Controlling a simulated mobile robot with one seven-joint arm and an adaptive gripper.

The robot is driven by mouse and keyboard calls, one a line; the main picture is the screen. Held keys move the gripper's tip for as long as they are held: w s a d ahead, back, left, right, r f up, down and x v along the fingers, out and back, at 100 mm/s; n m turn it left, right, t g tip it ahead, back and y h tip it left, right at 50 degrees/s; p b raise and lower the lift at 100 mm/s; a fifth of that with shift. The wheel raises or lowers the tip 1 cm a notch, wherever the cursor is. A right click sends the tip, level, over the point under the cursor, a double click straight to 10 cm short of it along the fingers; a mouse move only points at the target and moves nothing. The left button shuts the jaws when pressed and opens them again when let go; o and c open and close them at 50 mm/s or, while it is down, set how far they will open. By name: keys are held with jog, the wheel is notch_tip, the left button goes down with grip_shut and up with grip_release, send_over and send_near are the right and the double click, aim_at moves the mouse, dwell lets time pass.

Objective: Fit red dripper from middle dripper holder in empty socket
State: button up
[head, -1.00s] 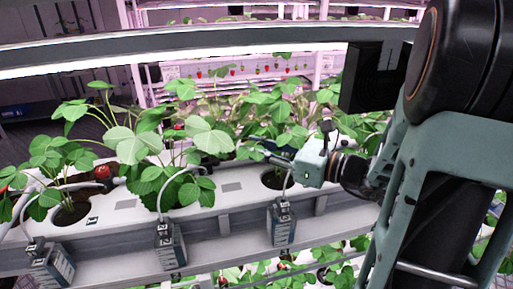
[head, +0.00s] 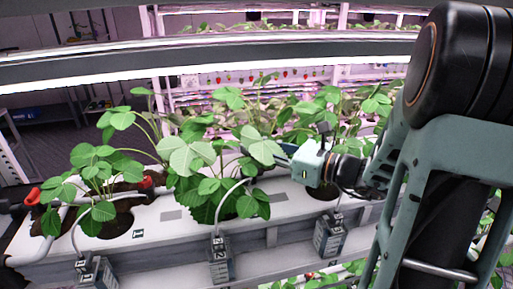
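The middle dripper holder (head: 221,258) is a grey box marked 2 on the front of the white trough. A thin grey tube (head: 222,205) rises from it and curves right into the leaves. No red dripper is clearly visible at this holder. My gripper (head: 268,165) is above the trough, between the middle plant and the right pot hole, pointing left. Leaves cover its fingertips, so its opening and any contents are hidden. I cannot make out an empty socket.
The white trough (head: 175,230) has a plant at left (head: 98,180) and a dense middle plant (head: 205,185). Other dripper holders stand at left (head: 95,272) and right (head: 330,236). A red-ended pipe (head: 33,197) lies at far left. A light bar (head: 200,70) crosses above.

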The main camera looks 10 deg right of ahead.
aim_at(253, 172)
jog(key=shift+w+a+f, duration=0.1)
jog(key=shift+w+a, duration=0.15)
jog(key=shift+a, duration=0.1)
notch_tip(253, 172, down, 4)
jog(key=b, duration=0.4)
dwell(0.5)
jog(key=shift+f, duration=0.7)
dwell(1.6)
jog(key=shift+f, duration=0.25)
jog(key=o, duration=0.9)
jog(key=o, duration=0.4)
jog(key=shift+c, duration=0.2)
